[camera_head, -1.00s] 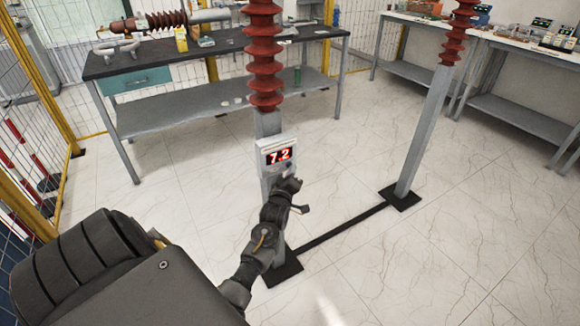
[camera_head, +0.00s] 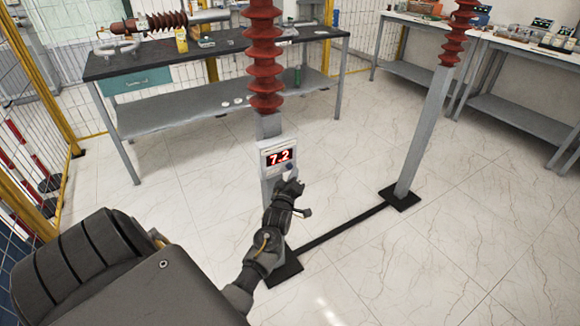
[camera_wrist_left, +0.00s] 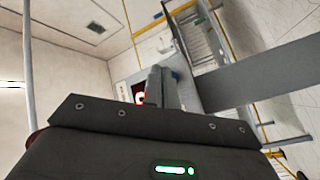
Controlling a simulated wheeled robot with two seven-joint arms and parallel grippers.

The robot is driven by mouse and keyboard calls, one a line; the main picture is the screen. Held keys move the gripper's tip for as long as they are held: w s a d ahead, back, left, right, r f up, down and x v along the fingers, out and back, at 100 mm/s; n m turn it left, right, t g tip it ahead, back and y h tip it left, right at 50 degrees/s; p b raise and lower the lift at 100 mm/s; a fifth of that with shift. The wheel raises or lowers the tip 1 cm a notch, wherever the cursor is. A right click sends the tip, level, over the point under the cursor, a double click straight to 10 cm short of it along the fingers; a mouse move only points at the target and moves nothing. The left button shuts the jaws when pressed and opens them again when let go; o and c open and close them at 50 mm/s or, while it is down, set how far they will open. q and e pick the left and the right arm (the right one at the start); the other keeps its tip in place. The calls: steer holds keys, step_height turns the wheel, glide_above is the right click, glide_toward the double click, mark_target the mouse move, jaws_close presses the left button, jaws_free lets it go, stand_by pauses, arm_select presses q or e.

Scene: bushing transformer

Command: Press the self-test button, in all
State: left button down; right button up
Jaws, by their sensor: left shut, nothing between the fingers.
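A pale box (camera_head: 265,160) with a lit red display reading 7.2 is mounted on a grey post below a red-brown ribbed insulator (camera_head: 264,60). A small dark blue round button (camera_head: 289,167) shows at the lower right of its face. My left gripper (camera_head: 293,186) is shut and empty, just below the button and apart from it in the picture; the exact gap in depth cannot be told. In the left wrist view, the closed fingers (camera_wrist_left: 162,86) overlap the box, and part of the red display (camera_wrist_left: 140,98) shows beside them. My right gripper is not in view.
A second insulator post (camera_head: 422,135) stands to the right, joined by a dark floor bar (camera_head: 340,228). A dark-topped workbench (camera_head: 215,45) stands behind, with more benches at the back right. Yellow-framed mesh fencing (camera_head: 45,95) is at the left. The floor around the posts is clear.

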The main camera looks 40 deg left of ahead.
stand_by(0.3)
arm_select(q)
steer(key=d, duration=0.1)
steer(key=s+d+p, duration=0.1)
steer(key=d, duration=0.3)
steer(key=shift+s+p, duration=0.25)
steer(key=shift+p, duration=0.15)
steer(key=shift+f, duration=0.1)
stand_by(0.5)
